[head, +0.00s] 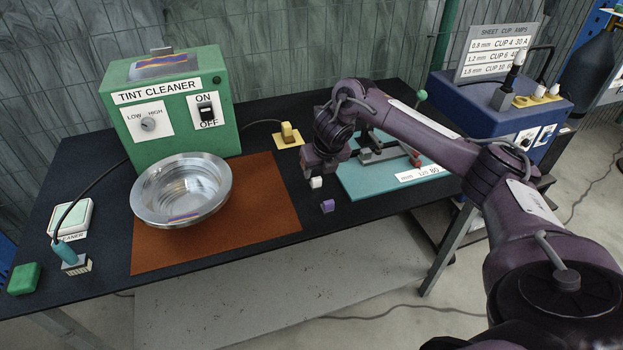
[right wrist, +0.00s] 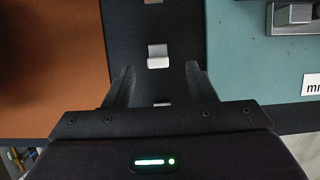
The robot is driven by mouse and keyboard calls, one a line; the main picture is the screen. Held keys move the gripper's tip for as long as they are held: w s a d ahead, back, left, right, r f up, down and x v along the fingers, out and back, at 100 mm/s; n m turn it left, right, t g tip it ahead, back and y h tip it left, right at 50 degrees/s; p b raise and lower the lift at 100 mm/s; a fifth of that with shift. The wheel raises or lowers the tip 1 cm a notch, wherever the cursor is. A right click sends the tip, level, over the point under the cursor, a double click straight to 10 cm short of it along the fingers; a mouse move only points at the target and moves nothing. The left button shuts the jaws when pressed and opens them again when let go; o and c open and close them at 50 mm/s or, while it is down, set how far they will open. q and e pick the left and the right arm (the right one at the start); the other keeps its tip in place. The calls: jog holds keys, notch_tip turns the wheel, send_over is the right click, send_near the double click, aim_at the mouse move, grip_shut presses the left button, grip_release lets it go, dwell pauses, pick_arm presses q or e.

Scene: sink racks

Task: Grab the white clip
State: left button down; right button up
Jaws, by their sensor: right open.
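The white clip (head: 316,182) is a small block on the black table top, between the brown mat and the teal mat. In the right wrist view the white clip (right wrist: 158,55) lies centred between the lines of my two fingers, just past their tips. My right gripper (head: 318,172) is over the table, right by the clip, pointing down; in the wrist view its fingers (right wrist: 160,68) are spread with nothing between the tips. A purple clip (head: 327,206) lies nearer the table's front edge. My left gripper is not in view.
A steel bowl (head: 205,185) stands on the brown mat (head: 275,215) at left. A green tint cleaner box (head: 180,105) is behind it. The teal mat (head: 355,185) with a metal fixture is at right. A yellow piece (head: 288,138) sits behind the clip.

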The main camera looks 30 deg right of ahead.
aim_at(317, 178)
jog(key=p+x, duration=0.1)
jog(key=x, duration=0.1)
jog(key=shift+a+f, duration=0.1)
jog(key=shift+f, duration=0.3)
jog(key=x, duration=0.2)
jog(key=shift+w+f, duration=0.25)
jog(key=shift+w, duration=0.05)
jog(key=shift+w+f, duration=0.1)
jog(key=shift+f, duration=0.15)
jog(key=c, duration=1.1)
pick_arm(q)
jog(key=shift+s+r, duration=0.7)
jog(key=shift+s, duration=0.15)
